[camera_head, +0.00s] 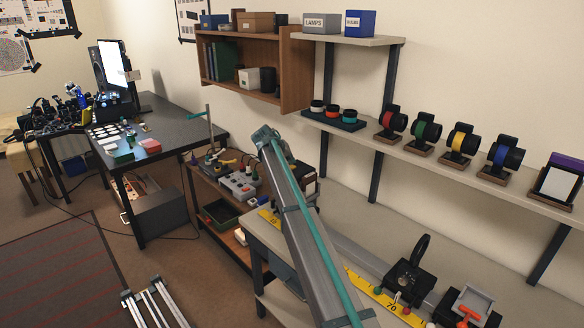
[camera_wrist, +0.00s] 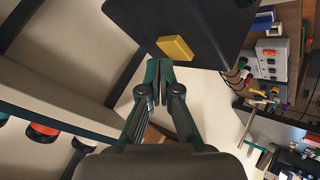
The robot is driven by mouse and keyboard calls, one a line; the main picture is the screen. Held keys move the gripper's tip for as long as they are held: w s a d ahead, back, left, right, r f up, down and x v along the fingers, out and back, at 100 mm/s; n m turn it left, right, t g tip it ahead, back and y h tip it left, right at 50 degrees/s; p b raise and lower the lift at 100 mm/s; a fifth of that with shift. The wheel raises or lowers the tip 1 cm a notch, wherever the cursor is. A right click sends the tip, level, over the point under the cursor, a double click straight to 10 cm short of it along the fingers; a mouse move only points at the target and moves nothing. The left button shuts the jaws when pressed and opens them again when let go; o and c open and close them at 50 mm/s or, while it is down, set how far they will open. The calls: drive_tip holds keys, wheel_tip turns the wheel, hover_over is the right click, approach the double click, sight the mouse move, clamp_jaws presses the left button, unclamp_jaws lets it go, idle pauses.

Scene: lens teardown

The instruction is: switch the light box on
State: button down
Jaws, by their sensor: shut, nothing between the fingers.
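In the wrist view, a black box (camera_wrist: 200,22) with a raised yellow switch (camera_wrist: 175,48) fills the top middle; I take it for the light box. My gripper (camera_wrist: 158,68) is shut and empty, its tips close to the yellow switch. I cannot tell whether they touch it. In the head view, my arm hides the gripper, and a dark box (camera_head: 309,187) partly shows behind the arm. I cannot tell whether the box is lit.
In the head view, a tray with coloured rings (camera_head: 333,117) stands on the wall shelf above. A grey control box (camera_head: 240,186) with knobs is left of my arm. Coloured wheels (camera_head: 428,132) and a framed white panel (camera_head: 558,183) stand along the right shelf.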

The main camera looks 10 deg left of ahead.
idle(0.3)
drive_tip(key=shift+f+b, duration=0.35)
drive_tip(key=shift+f, duration=0.1)
idle(0.3)
drive_tip(key=shift+r, duration=0.45)
drive_tip(key=shift+r, duration=0.1)
idle(0.3)
drive_tip(key=shift+r+p, duration=0.55)
drive_tip(key=shift+r, duration=2.4)
drive_tip(key=shift+f, duration=0.15)
